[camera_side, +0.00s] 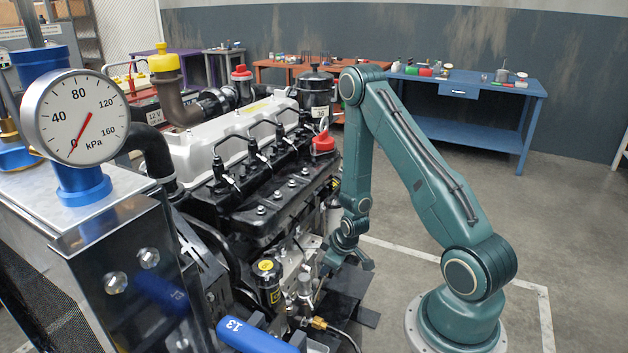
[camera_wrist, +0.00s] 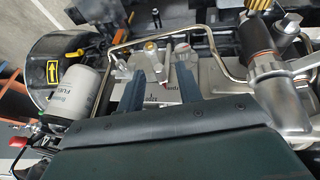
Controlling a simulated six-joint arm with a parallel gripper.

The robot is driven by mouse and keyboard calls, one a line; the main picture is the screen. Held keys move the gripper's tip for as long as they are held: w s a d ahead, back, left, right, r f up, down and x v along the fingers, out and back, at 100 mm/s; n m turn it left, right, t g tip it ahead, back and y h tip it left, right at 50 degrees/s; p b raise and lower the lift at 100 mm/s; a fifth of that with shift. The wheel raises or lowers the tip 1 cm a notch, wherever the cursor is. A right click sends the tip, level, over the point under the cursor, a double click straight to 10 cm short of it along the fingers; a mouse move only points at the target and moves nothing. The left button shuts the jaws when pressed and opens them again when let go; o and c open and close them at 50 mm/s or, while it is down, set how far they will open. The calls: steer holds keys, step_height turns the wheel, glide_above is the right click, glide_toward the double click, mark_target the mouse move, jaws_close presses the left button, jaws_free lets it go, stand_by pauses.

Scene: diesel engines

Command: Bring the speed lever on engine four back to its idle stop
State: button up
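The engine (camera_side: 265,180) fills the middle of the side view, black with a silver cover; I cannot make out an engine number. My gripper (camera_side: 348,262) is low at its right side. In the wrist view, the two dark blue-grey fingers of my gripper (camera_wrist: 162,76) stand apart over a pale plate (camera_wrist: 164,92) with small, partly hidden lettering. Just beyond the fingertips is a metal lever-like part with a reddish end (camera_wrist: 182,48), beside a yellowish round fitting (camera_wrist: 151,46). I cannot tell for certain that it is the speed lever, nor whether a finger touches it.
Bent metal pipes (camera_wrist: 232,72) run close around the fingers in the wrist view. A white fuel filter (camera_wrist: 80,92) stands to their left. In the side view, a gauge (camera_side: 77,116) and a blue handle (camera_side: 255,336) are at left and front. Open floor lies right of the arm.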

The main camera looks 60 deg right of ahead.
steer(key=v, duration=0.7)
stand_by(0.4)
steer(key=shift+s+r, duration=0.15)
steer(key=a+r+y, duration=0.1)
steer(key=a+r, duration=0.4)
steer(key=r, duration=0.5)
steer(key=a+r, duration=0.5)
steer(key=r, duration=0.4)
steer(key=s+a+r+t+y, duration=0.1)
steer(key=s+a+r, duration=0.7)
steer(key=s+r, duration=0.3)
steer(key=shift+s+r, duration=0.35)
steer(key=shift+s, duration=0.2)
